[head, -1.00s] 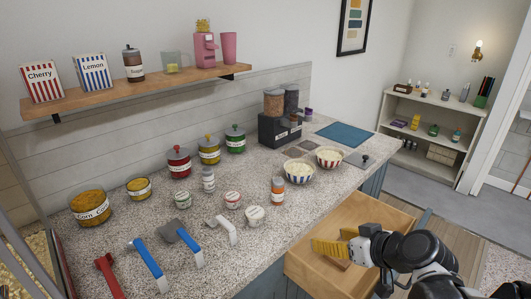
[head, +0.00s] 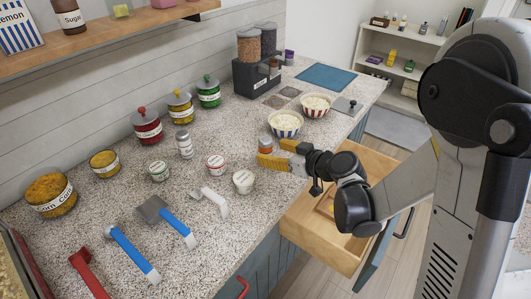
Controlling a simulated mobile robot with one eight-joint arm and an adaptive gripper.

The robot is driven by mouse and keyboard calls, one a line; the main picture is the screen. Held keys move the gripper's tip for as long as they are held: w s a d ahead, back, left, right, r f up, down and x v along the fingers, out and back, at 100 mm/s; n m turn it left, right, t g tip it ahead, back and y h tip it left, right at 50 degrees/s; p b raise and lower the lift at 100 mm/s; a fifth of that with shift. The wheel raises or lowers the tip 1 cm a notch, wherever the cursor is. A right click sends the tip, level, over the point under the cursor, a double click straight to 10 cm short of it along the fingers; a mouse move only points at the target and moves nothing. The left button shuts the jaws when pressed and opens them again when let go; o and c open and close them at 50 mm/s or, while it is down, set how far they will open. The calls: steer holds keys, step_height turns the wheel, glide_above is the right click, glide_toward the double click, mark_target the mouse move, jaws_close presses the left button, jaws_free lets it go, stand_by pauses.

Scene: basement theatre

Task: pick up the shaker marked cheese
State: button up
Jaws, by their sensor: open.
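A small shaker with an orange-brown top (head: 265,145) stands on the speckled counter, partly hidden behind my gripper's yellow fingers; its label cannot be read here. A second shaker, white with a grey top (head: 185,146), stands further left, in front of the lidded jars; its label is too small to read. My gripper (head: 270,152) is open and low over the counter's front part, its fingers pointing left. The fingertips are right by the orange-topped shaker, one on its near side and one toward its right. Whether they touch it cannot be told.
Two striped bowls (head: 285,124) (head: 316,106) stand just behind the gripper. Small tubs (head: 216,164) (head: 243,182) and scoops (head: 209,198) lie to the left. An open wooden drawer (head: 313,236) is below my arm. Bare counter lies between the jars and bowls.

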mark_target(270, 151)
steer(key=x, duration=0.2)
steer(key=b+x, duration=0.1)
steer(key=x, duration=0.1)
steer(key=shift+d+f, duration=0.1)
steer(key=shift+f, duration=0.15)
steer(key=shift+r, duration=0.1)
steer(key=c, duration=1.3)
steer(key=shift+c, duration=0.2)
